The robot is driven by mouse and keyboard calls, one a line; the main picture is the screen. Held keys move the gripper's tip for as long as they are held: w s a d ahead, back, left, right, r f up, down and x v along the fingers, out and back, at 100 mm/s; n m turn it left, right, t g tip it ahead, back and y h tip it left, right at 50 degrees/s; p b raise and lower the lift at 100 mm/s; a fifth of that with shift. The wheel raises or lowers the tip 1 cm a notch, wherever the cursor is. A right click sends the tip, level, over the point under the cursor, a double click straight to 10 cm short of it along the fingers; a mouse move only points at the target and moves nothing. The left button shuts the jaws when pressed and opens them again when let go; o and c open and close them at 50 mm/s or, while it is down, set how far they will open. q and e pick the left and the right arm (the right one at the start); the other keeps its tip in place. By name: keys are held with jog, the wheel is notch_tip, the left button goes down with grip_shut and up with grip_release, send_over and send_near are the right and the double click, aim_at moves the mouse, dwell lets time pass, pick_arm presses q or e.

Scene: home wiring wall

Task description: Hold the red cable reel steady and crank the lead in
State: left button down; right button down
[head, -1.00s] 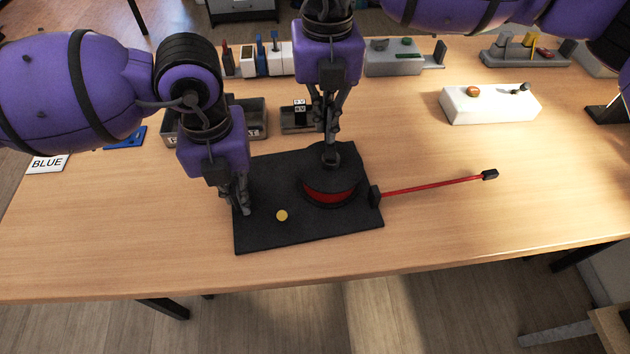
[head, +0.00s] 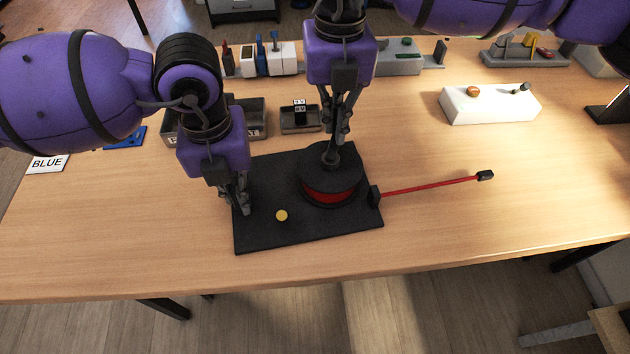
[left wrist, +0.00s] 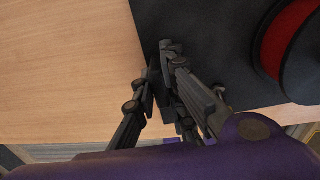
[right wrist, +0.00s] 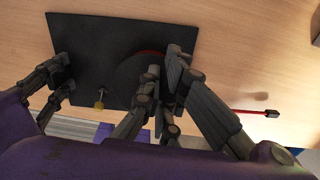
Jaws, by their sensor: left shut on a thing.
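The cable reel (head: 331,190) has black discs with red cable between them and sits on a black base plate (head: 265,240). Its red lead (head: 430,187) runs right through a black guide block (head: 375,195) to a black end piece (head: 486,175) on the table. My left gripper (head: 243,207) is shut on the plate's left edge; its fingers also show in the left wrist view (left wrist: 162,62). My right gripper (head: 330,148) points down at the crank handle on top of the reel. Its fingers partly hide the handle, so their grip is unclear.
A yellow knob (head: 281,215) stands on the plate's front part. Dark trays (head: 258,110) stand behind the plate. A white block (head: 490,105) is at the back right. The table around the lead is clear.

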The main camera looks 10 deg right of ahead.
aim_at(348, 154)
jog(key=shift+d, duration=0.15)
jog(key=shift+s+d, duration=0.45)
jog(key=shift+d, duration=0.2)
jog(key=shift+s+d, duration=0.55)
jog(key=shift+s, duration=0.1)
